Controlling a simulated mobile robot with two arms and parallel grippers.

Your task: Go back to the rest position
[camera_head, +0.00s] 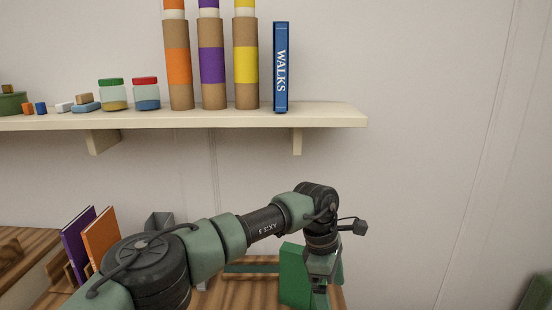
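My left arm reaches in from the lower left across the picture. Its gripper (319,287) points down over the wooden surface (255,291) at the bottom. A green upright thing (293,275), like a book or block, stands right at the gripper and shows on both sides of it. The fingers are small and dark against it, and I cannot tell whether they touch or hold it. My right gripper is not in view.
A pale wall shelf (330,115) holds a blue book (281,68) marked WALKS, banded tubes (213,65), lidded jars (146,94) and small blocks. Purple (78,240) and orange (101,236) books stand lower left. The wall area at right is clear.

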